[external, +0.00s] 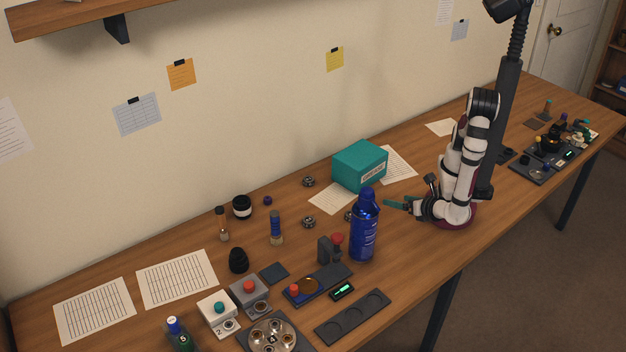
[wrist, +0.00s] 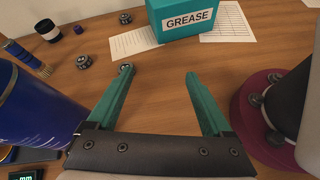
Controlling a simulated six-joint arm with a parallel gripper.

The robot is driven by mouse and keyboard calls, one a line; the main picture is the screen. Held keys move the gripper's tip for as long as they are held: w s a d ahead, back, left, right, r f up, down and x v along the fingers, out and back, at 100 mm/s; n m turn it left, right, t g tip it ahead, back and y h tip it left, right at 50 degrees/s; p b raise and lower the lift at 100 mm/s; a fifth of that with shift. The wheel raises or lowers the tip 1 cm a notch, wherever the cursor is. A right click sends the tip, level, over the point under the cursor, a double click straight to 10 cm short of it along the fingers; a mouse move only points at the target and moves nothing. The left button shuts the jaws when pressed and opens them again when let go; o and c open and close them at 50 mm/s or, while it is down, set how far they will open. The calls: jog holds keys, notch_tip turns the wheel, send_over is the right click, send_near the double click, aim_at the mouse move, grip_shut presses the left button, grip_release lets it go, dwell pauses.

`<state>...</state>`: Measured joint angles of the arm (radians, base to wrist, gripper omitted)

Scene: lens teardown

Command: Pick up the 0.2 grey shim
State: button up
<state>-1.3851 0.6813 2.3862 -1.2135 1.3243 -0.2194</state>
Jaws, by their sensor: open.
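My gripper (external: 392,203) is open and empty above the table, to the right of a blue bottle. In the wrist view its two teal fingers (wrist: 158,76) stand wide apart with bare wood between them. I cannot make out a grey shim marked 0.2 for certain in either view. A round dish (external: 272,336) with several small round pieces stands at the front of the table, far left of my gripper; markings there are too small to read.
The tall blue bottle (external: 363,228) stands close to my gripper's left. A teal grease box (external: 360,166) stands behind, beside papers. A dark tray with round recesses (external: 353,317), a small display (external: 342,291) and button boxes (external: 218,314) fill the front left. Bare wood lies between bottle and box.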

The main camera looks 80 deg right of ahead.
jog(key=a+f+n+t, duration=0.1)
jog(key=n, duration=0.1)
jog(key=a+f+n+t+y, duration=0.1)
jog(key=n, duration=0.1)
jog(key=s+a+f+n+t+y, duration=0.1)
jog(key=n, duration=0.1)
jog(key=shift+a+f+t, duration=0.2)
jog(key=shift+a+t, duration=0.1)
jog(key=shift+a, duration=0.05)
jog(key=shift+n+y, duration=0.3)
jog(key=shift+y, duration=0.2)
jog(key=x, duration=1)
jog(key=a+x, duration=0.1)
jog(key=x, duration=0.4)
jog(key=shift+w+d+f, duration=0.15)
jog(key=shift+w, duration=0.4)
grip_shut()
